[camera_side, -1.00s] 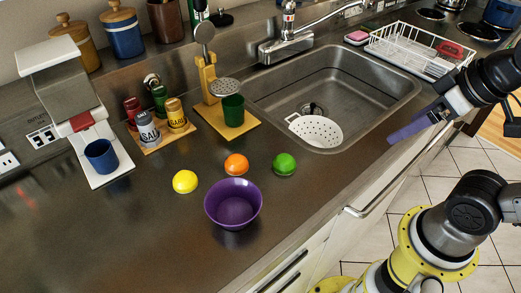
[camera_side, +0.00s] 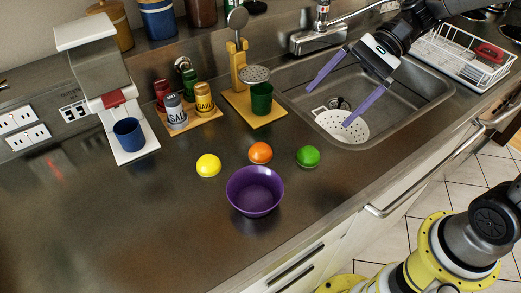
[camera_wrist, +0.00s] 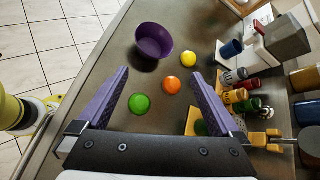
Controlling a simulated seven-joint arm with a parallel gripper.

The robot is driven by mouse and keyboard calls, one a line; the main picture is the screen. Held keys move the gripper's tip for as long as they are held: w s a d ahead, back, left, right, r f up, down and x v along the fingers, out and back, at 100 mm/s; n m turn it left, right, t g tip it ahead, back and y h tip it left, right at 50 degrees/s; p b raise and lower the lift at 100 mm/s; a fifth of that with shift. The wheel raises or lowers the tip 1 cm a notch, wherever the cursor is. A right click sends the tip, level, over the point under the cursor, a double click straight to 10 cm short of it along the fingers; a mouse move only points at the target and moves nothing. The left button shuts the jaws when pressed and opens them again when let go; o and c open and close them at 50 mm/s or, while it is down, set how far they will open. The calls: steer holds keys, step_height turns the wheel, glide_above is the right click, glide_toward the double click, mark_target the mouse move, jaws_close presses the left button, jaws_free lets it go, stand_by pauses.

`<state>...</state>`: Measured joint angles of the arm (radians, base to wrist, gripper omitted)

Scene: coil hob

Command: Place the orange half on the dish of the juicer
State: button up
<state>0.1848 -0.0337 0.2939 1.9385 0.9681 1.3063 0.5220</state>
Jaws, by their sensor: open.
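The orange half (camera_side: 260,152) lies on the counter between a yellow and a green half, just behind the purple bowl; the wrist view also shows it (camera_wrist: 172,85). The juicer (camera_side: 239,62) is a yellow stand on a yellow board, with a grey perforated dish (camera_side: 255,74) above a green cup (camera_side: 261,98). The dish is bare. My gripper (camera_side: 327,107) is open and empty, its purple fingers spread above the sink, to the right of the juicer and apart from the orange half. In the wrist view the juicer (camera_wrist: 262,139) is partly cut off by my gripper.
The yellow half (camera_side: 208,165), green half (camera_side: 308,156) and purple bowl (camera_side: 254,191) stand close around the orange half. A spice rack (camera_side: 190,121) and a white coffee machine (camera_side: 120,110) are left of the juicer. The sink (camera_side: 400,110) holds a white strainer (camera_side: 343,126). The front-left counter is clear.

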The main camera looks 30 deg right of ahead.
steer(key=w+d+f+m+y, duration=0.2)
steer(key=w+f+m, duration=0.1)
steer(key=w+f, duration=0.25)
steer(key=m+y, duration=0.1)
steer(key=m, duration=0.2)
glide_toward(269, 146)
steer(key=shift+t, duration=0.4)
steer(key=x, duration=0.4)
steer(key=shift+s+a+f, duration=0.1)
steer(key=shift+s+a, duration=0.15)
steer(key=shift+s, duration=0.1)
steer(key=shift+x, duration=2.65)
steer(key=shift+w, duration=0.1)
steer(key=c, duration=1.5)
